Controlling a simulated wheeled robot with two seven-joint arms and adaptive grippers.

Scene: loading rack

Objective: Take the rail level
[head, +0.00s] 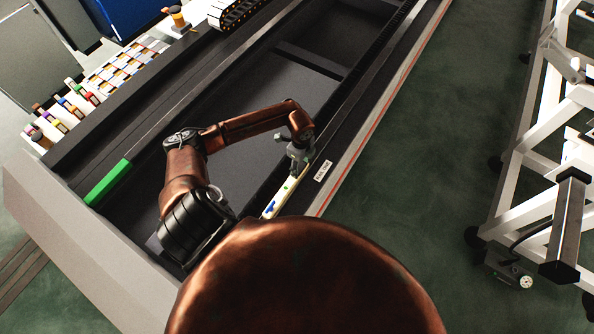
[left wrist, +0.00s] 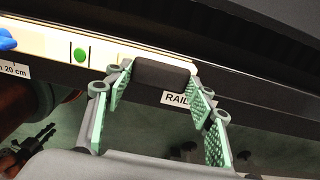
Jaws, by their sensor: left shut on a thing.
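The rail level is a long cream bar (head: 278,201) with a green vial and blue marks, lying along the dark rail by a white label. In the left wrist view the level (left wrist: 110,50) runs across the top, with a green round spot, a blue knob at its left end and a dark grip block (left wrist: 161,75). My left gripper (head: 300,163) is at the level's far end. In the left wrist view its green pads (left wrist: 160,105) stand at either side of the dark block, shut on it. My right gripper does not show.
A white label (head: 322,171) sits on the rail beside the level. A green block (head: 107,182) lies on the left rail of the dark trough. A white frame (head: 540,130) stands at the right. Green floor between is clear.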

